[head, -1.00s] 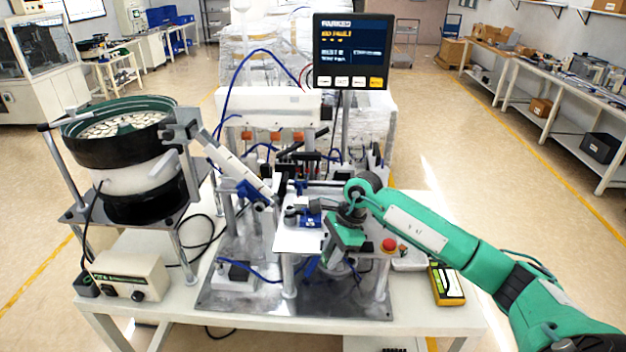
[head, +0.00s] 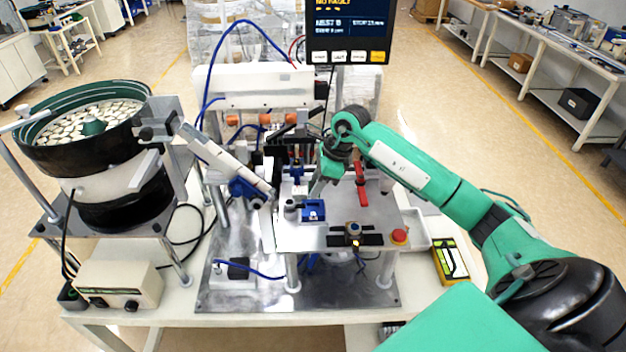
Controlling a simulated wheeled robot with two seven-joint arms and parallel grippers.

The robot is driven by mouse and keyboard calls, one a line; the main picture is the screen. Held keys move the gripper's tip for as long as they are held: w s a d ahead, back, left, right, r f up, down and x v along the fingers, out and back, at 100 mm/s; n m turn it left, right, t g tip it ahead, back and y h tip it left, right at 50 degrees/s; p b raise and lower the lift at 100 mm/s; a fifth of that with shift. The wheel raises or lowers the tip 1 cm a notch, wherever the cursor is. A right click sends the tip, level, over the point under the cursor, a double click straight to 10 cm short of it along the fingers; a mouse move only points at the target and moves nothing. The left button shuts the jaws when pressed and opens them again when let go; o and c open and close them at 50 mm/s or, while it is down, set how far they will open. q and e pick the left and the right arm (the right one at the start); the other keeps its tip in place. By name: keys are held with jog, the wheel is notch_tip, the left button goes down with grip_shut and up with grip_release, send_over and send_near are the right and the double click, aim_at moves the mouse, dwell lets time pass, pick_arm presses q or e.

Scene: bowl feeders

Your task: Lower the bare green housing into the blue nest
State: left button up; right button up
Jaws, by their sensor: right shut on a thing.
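My right gripper (head: 318,187) hangs over the steel fixture plate, pointing down, at the end of the green arm that comes in from the right. It is shut on the green housing, which is too small and too covered by the gripper to make out clearly. My left gripper is not in view.
A bowl feeder (head: 85,150) with its chute (head: 225,165) stands at the left. A red clamp handle (head: 362,184) stands right of the gripper. A red button (head: 399,236) is at the plate's front right. A yellow meter (head: 451,262) lies on the right table edge.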

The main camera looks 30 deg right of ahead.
jog(key=shift+f, duration=0.6)
notch_tip(320, 180, down, 3)
jog(key=shift+w+r+b, duration=0.15)
jog(key=shift+b, duration=0.55)
jog(key=shift+f, duration=0.2)
jog(key=shift+f+b, duration=0.2)
jog(key=shift+b, duration=0.3)
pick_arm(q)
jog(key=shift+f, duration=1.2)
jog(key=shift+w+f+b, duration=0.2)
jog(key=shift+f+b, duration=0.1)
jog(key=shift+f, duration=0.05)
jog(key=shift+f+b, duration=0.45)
pick_arm(e)
jog(key=shift+f, duration=0.4)
jog(key=o, duration=1)
